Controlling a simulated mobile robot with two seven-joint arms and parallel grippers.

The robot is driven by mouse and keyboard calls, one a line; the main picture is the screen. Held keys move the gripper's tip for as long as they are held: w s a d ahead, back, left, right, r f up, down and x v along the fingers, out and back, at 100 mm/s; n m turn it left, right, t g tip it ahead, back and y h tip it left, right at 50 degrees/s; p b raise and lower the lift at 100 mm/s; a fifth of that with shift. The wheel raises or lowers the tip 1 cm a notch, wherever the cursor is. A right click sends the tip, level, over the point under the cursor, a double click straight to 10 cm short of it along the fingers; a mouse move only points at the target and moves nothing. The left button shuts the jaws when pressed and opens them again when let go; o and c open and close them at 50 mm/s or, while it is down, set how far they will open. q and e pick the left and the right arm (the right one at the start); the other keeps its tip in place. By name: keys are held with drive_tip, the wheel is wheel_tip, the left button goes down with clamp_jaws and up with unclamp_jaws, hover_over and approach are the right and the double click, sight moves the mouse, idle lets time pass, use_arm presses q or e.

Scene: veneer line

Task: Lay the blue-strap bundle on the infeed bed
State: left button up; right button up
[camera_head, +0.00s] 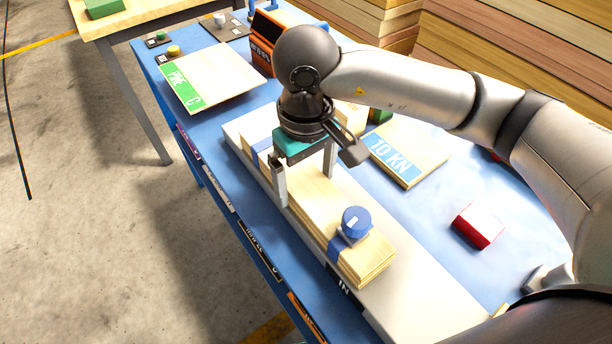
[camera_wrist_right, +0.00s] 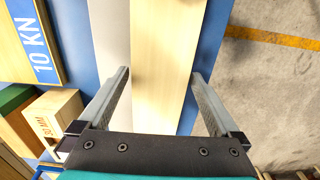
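The blue-strap bundle (camera_head: 310,205) is a long stack of pale veneer with a blue strap near each end. It appears to lie flat along the pale grey infeed bed (camera_head: 400,290), which is marked IN. A blue round piece (camera_head: 356,222) sits on its near end. My right gripper (camera_head: 304,185) points down over the bundle's middle, one finger on each side. In the right wrist view the bundle (camera_wrist_right: 165,60) runs between the open fingers (camera_wrist_right: 160,75), with gaps beside it; contact at the tips cannot be told. My left gripper is not in view.
A board labelled 10 KN (camera_head: 410,150) lies right of the bed, and a red block (camera_head: 478,225) farther right. A green-labelled board (camera_head: 210,78) and an orange box (camera_head: 264,42) are toward the back. Stacked planks (camera_head: 370,20) stand behind. Blue table (camera_head: 420,215) is bare around the red block.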

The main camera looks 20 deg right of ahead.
wheel_tip(320, 180, up, 15)
drive_tip(key=p, duration=0.1)
drive_tip(key=shift+p, duration=0.4)
